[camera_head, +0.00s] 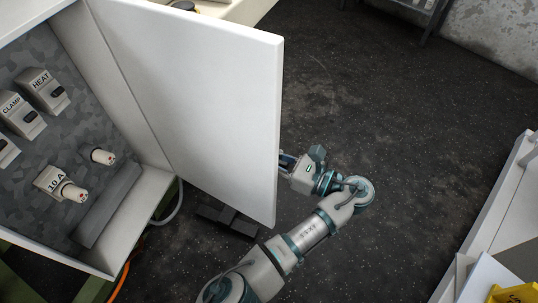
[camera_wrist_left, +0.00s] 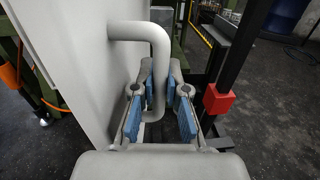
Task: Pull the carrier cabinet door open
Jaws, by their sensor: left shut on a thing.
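The white carrier cabinet (camera_head: 135,213) stands at the left in the head view. Its door (camera_head: 205,105) is swung wide open, so the inside shows. In the left wrist view the door's outer face (camera_wrist_left: 80,75) is at the left, with a grey bent-bar handle (camera_wrist_left: 158,45) on it. My left gripper (camera_wrist_left: 160,105) has its blue-padded fingers shut around the handle's downward part. In the head view the left gripper (camera_head: 286,163) is at the door's free edge, its fingertips and the handle hidden behind the door. My right gripper is not in view.
Inside the cabinet are switches marked HEAT (camera_head: 43,88) and CLAMP (camera_head: 22,116) and a 10 A fitting (camera_head: 60,184). A black post with a red block (camera_wrist_left: 218,99) stands right of the gripper in the wrist view. Dark floor (camera_head: 420,120) is clear right of the door.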

